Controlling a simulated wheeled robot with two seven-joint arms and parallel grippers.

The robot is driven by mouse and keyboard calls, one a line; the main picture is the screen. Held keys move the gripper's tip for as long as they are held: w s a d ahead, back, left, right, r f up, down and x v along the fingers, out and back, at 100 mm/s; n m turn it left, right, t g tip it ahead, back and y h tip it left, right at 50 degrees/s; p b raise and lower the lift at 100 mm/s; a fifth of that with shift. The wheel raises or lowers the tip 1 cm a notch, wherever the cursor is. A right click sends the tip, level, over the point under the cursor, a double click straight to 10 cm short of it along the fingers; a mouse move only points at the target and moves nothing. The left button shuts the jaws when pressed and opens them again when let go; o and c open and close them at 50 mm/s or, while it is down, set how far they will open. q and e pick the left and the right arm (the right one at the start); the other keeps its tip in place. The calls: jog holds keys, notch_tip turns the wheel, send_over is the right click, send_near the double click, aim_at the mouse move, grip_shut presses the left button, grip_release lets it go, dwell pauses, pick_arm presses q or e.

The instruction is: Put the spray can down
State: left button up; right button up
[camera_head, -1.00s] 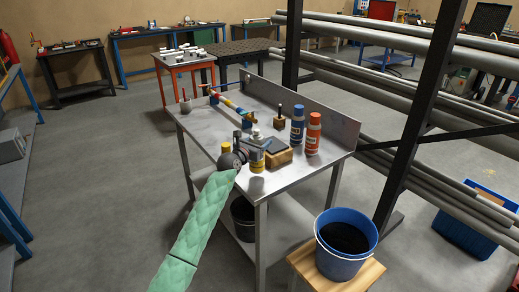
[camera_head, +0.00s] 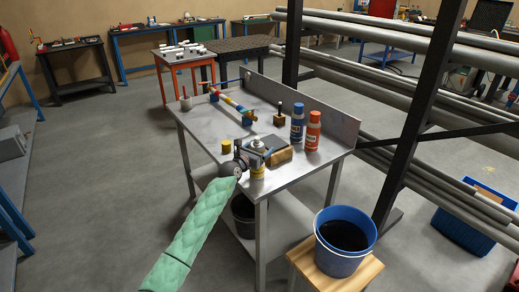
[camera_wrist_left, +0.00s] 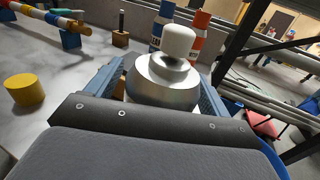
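The spray can (camera_head: 257,173) has a yellow lower body, a silver shoulder and a white cap. It is upright over the near edge of the metal workbench (camera_head: 290,181); I cannot tell whether its base touches the top. My left gripper (camera_head: 255,160) comes in from the left at the end of my green-sleeved arm and covers the can's middle. In the left wrist view, the can's silver top (camera_wrist_left: 163,80) sits between the two blue-grey fingers, which are closed against its sides. My right gripper is not in view.
A wooden block with a dark top (camera_head: 278,155) is just right of the can. Blue (camera_head: 297,123) and orange (camera_head: 313,131) bottles stand behind it. A yellow cylinder (camera_head: 226,146) is at left. A blue bucket (camera_head: 345,240) stands on a stool below.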

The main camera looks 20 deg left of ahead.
pick_arm(q)
jog(key=shift+r, duration=0.1)
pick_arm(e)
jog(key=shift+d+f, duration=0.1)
